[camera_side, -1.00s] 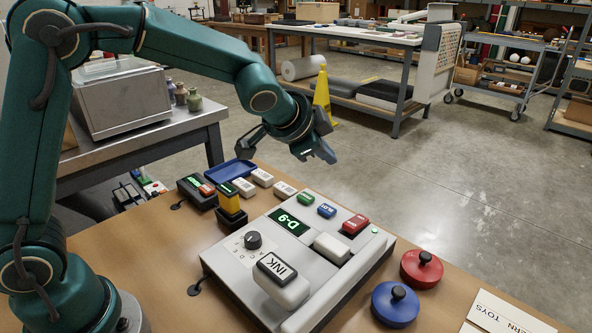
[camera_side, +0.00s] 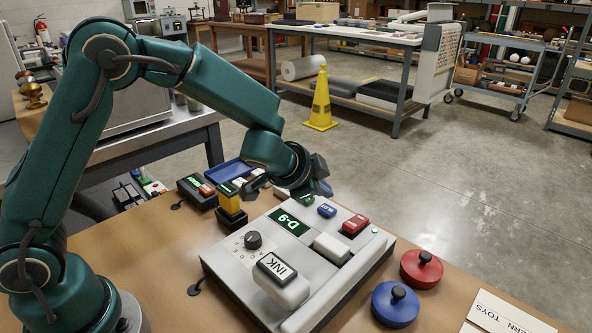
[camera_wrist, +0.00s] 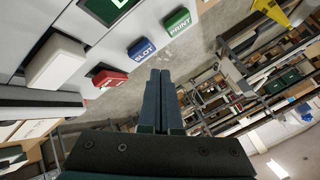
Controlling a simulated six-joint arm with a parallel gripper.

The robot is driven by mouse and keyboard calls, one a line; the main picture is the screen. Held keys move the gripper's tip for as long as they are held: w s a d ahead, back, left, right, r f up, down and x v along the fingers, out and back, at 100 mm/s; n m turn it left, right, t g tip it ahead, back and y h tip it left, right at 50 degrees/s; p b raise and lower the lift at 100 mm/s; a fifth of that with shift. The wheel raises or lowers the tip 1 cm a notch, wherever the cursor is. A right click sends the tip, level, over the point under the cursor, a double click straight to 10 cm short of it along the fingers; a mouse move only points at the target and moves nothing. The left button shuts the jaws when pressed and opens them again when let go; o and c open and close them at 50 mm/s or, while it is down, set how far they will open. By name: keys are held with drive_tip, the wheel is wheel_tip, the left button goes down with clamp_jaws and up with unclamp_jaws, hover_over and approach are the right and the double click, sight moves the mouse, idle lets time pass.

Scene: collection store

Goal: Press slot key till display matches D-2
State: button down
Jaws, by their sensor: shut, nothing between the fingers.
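The grey label machine (camera_side: 222,262) lies on the bench, and its green display (camera_side: 289,222) reads D-9. The blue SLOT key (camera_side: 327,210) is right of the display, with the red key (camera_side: 355,224) beyond it. My gripper (camera_side: 308,191) is over the machine's far edge, hiding the green key in the side view. In the wrist view my gripper (camera_wrist: 160,72) is shut and empty. There its tips appear below the blue SLOT key (camera_wrist: 141,48), right of the red key (camera_wrist: 109,78); the green PRINT key (camera_wrist: 177,20) is higher right. No contact with a key is visible.
A white block (camera_side: 331,249) and the INK block (camera_side: 281,280) stand up from the machine, beside a dark knob (camera_side: 253,240). Red (camera_side: 422,268) and blue (camera_side: 395,304) knobbed discs lie right of it. A yellow-and-black stamp (camera_side: 231,203) and blue tray (camera_side: 236,171) are at left.

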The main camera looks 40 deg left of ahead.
sight(322, 211)
drive_tip(key=shift+f, duration=0.6)
drive_tip(key=shift+f, duration=0.1)
idle(1.6)
drive_tip(key=shift+f, duration=0.3)
drive_tip(key=shift+f, duration=0.45)
idle(0.7)
drive_tip(key=shift+r, duration=0.9)
drive_tip(key=shift+r, duration=0.1)
drive_tip(key=shift+r, duration=2.4)
idle(0.7)
